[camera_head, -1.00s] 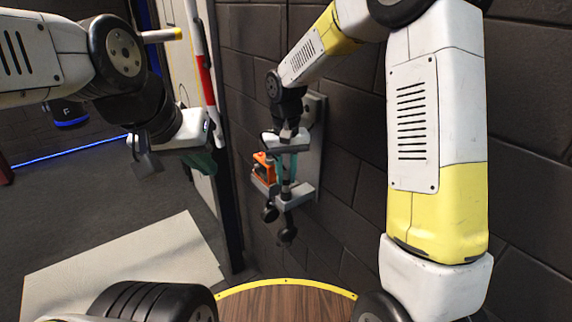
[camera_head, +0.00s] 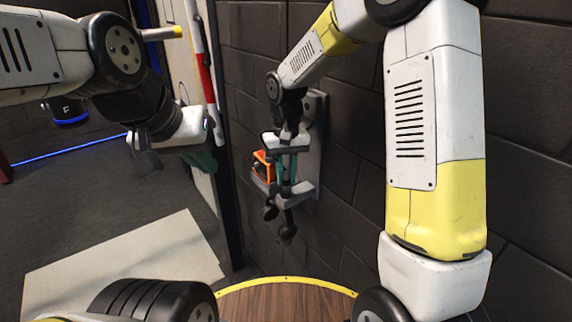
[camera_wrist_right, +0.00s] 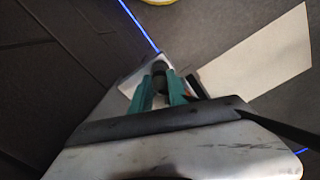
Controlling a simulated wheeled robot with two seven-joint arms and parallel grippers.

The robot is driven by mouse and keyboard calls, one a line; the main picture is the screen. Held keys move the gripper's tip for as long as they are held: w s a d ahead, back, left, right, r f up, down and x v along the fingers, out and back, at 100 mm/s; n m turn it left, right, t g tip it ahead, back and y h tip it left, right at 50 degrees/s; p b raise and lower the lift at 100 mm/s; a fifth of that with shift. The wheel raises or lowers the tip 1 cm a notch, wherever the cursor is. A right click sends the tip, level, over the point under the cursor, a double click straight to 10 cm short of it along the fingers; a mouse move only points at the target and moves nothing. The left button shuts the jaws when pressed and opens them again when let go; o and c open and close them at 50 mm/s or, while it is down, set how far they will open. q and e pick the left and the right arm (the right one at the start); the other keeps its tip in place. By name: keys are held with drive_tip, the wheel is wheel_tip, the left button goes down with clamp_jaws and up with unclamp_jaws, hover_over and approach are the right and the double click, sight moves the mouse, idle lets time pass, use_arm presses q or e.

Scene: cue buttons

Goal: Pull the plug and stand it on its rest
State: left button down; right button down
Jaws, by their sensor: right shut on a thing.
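My right gripper (camera_head: 287,168) points down at a grey wall bracket, its teal fingers closed around a dark upright piece that looks like the plug. In the right wrist view, the dark plug (camera_wrist_right: 160,82) sits between the two teal fingers. The bracket's light grey ledge (camera_head: 304,192) lies just below the fingertips. Whether the plug still sits in a socket is hidden. An orange-framed part (camera_head: 263,165) stands on the ledge, left of the fingers. My left gripper (camera_head: 176,161) is far to the left, fingers spread and empty.
Two dark rounded parts (camera_head: 287,233) hang below the ledge. A dark block wall (camera_head: 345,110) is close behind the bracket. A red-and-white pole (camera_head: 205,75) stands by the doorway. A pale mat (camera_head: 125,265) lies on the floor, and a yellow-edged wooden round (camera_head: 285,301) is below.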

drive_tip(key=shift+f, duration=0.65)
idle(0.4)
drive_tip(key=c, duration=1.2)
unclamp_jaws()
drive_tip(key=shift+r, duration=0.1)
wheel_tip(320, 180, up, 8)
drive_tip(key=shift+d+f, duration=0.1)
drive_tip(key=s+d+r+t, duration=0.2)
drive_tip(key=s+d+r, duration=0.1)
drive_tip(key=s, duration=0.3)
drive_tip(key=s+d+r+m+t+y, duration=0.1)
drive_tip(key=s+d+r+t, duration=0.1)
drive_tip(key=s+d, duration=0.4)
drive_tip(key=s+d+r+m+t+y, duration=0.1)
drive_tip(key=s+d+r+t, duration=0.1)
drive_tip(key=s+d+r, duration=0.3)
drive_tip(key=shift+s+r, duration=0.1)
drive_tip(key=shift+s, duration=1.2)
